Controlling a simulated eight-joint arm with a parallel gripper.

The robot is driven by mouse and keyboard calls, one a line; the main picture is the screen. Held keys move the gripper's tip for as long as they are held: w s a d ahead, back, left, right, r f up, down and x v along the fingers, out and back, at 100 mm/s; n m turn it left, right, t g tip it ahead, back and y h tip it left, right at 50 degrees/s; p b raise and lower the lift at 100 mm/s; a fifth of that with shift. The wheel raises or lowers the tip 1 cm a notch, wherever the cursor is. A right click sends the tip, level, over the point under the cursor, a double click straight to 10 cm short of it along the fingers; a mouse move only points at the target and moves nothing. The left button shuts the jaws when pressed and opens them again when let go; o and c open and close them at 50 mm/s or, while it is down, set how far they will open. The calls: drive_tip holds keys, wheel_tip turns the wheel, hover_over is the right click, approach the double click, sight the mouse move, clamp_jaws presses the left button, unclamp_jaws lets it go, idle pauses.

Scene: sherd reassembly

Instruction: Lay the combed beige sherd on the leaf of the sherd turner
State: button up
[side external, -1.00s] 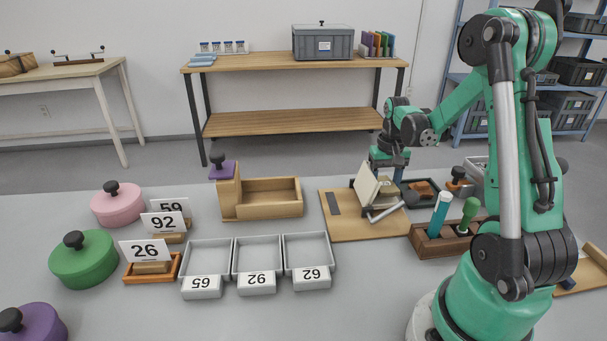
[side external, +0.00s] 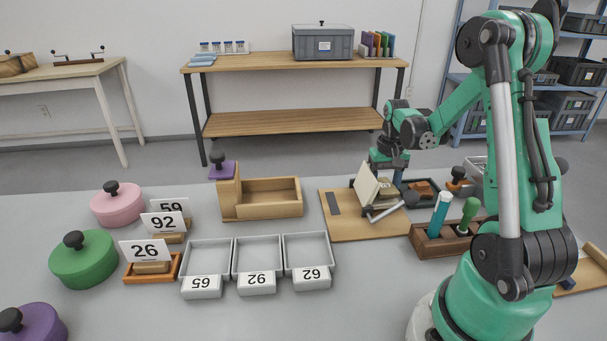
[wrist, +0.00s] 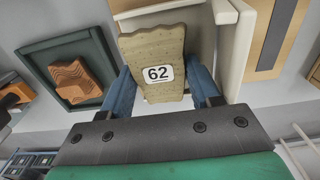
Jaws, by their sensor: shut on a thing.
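A beige sherd (wrist: 155,45) with a wavy edge and a white "62" label is between the two blue fingers of my gripper (wrist: 163,90) in the wrist view. Any combing is hard to make out. The sherd turner stands on a wooden board (side external: 345,229), with a cream panel (side external: 366,187) tilted up and light bars in front. In the side view my gripper (side external: 389,165) is low over the turner, just right of the raised panel. The beige sherd (side external: 388,190) shows beneath it, close to the turner. Whether it touches the leaf cannot be told.
A dark tray (wrist: 40,49) with a ridged orange-brown sherd (wrist: 75,82) lies beside the turner. A wooden stand (side external: 455,238) with teal and green handled tools is in front of it. Grey numbered bins (side external: 257,262) and a wooden box (side external: 270,198) stand to the left.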

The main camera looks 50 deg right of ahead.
drive_tip(key=o, duration=1)
drive_tip(key=shift+s+d+r, duration=0.2)
drive_tip(key=shift+r, duration=0.65)
drive_tip(key=shift+s+d+r, duration=0.15)
drive_tip(key=shift+d+r, duration=0.05)
drive_tip(key=shift+r, duration=0.6)
drive_tip(key=shift+s+d+r, duration=0.2)
drive_tip(key=shift+r, duration=0.65)
